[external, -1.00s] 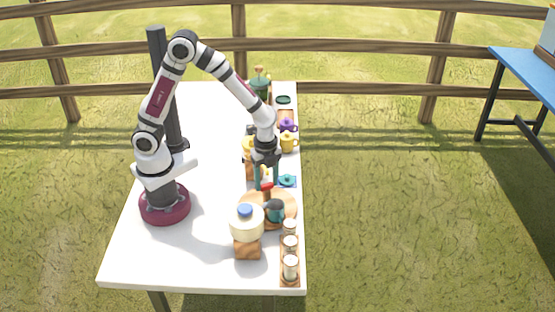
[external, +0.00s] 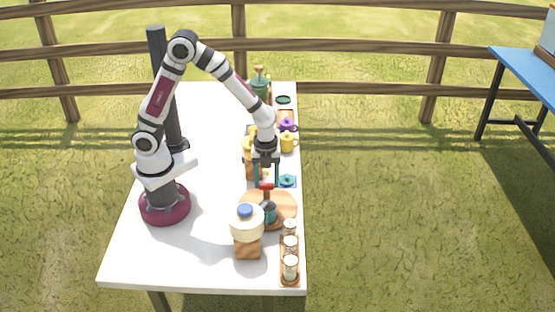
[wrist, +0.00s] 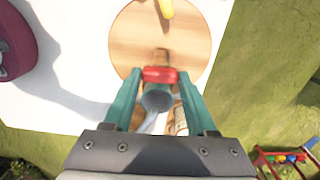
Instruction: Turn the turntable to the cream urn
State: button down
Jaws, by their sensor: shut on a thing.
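The turntable (external: 288,202) is a round wooden disc near the right edge of the white table; it fills the top of the wrist view (wrist: 130,40). My gripper (external: 266,184) points down over it, shut on a red handle (wrist: 160,75) that sits between the teal fingertips. A dark teal mug-like vessel (external: 270,213) stands on the turntable's near part, close to the cream urn. The cream urn (external: 246,221) has a blue lid and stands on a wooden block left of the turntable's near edge. The handle's lower end is hard to make out.
A rack with several small jars (external: 290,255) stands at the near right edge. A yellow urn (external: 248,147), a yellow pot (external: 287,142), a purple pot (external: 287,126) and a green urn (external: 259,88) stand farther back. The table's left side is mostly clear.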

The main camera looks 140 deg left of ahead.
jog(key=shift+m, duration=0.3)
dwell(0.5)
jog(key=shift+c, duration=1)
grip_release()
jog(key=shift+r, duration=0.15)
notch_tip(320, 180, up, 16)
jog(key=shift+f, duration=0.2)
jog(key=shift+d, duration=0.15)
